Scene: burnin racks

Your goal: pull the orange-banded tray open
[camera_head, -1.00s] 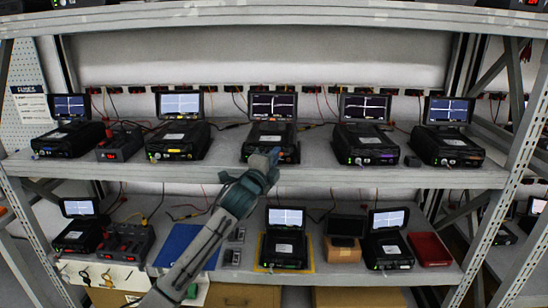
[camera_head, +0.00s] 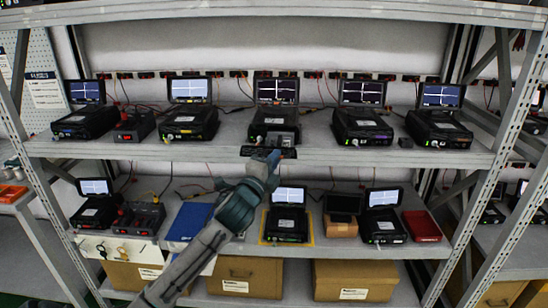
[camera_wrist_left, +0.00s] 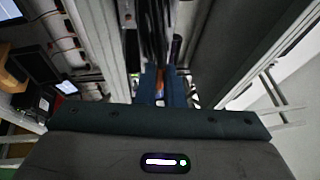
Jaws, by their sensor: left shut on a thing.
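The tray (camera_head: 288,153) of the middle device (camera_head: 273,117) on the upper shelf stands out from the device, its dark front at the shelf's front edge. My left gripper (camera_head: 266,158) is at the middle of this front, its blue fingertips shut on it. In the left wrist view the blue fingers (camera_wrist_left: 161,86) have a small orange piece between them. The fingers hide part of the tray front in the head view, so its band is hard to see there. My right gripper is in neither view.
Similar devices with screens stand on both sides, such as the yellow-banded one (camera_head: 189,122) and a purple-marked one (camera_head: 361,126). The lower shelf holds a blue folder (camera_head: 188,222), a red box (camera_head: 421,226) and more devices. Cardboard boxes (camera_head: 243,277) sit underneath.

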